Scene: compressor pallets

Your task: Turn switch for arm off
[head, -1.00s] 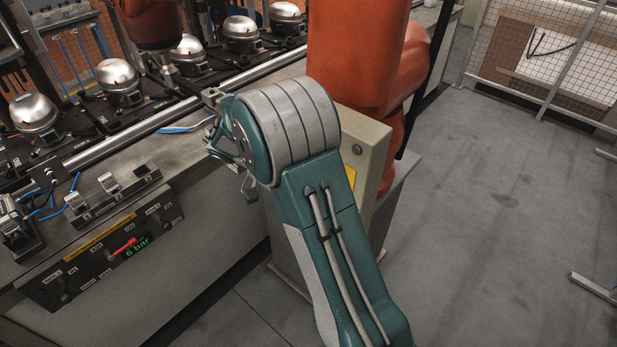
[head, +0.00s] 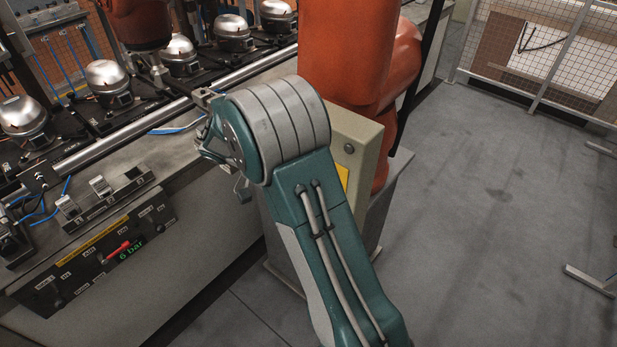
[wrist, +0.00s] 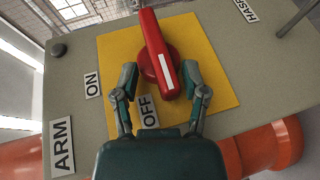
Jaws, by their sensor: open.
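In the wrist view, a red rotary switch (wrist: 157,55) with a white stripe sits on a yellow plate (wrist: 212,62) on a beige box marked ARM (wrist: 62,146). The ON label (wrist: 92,85) is left of the switch and the OFF label (wrist: 148,112) is below it. The switch handle is near upright in the picture, tilted slightly. My gripper (wrist: 158,82) is open, with its fingers on either side of the handle's lower end; whether they touch it is unclear. In the head view, my arm hides most of the box (head: 352,140) and the switch.
An orange robot (head: 345,45) stands behind the box. A workbench with several silver compressors (head: 107,78) and a control panel with a red lever (head: 117,250) is at left.

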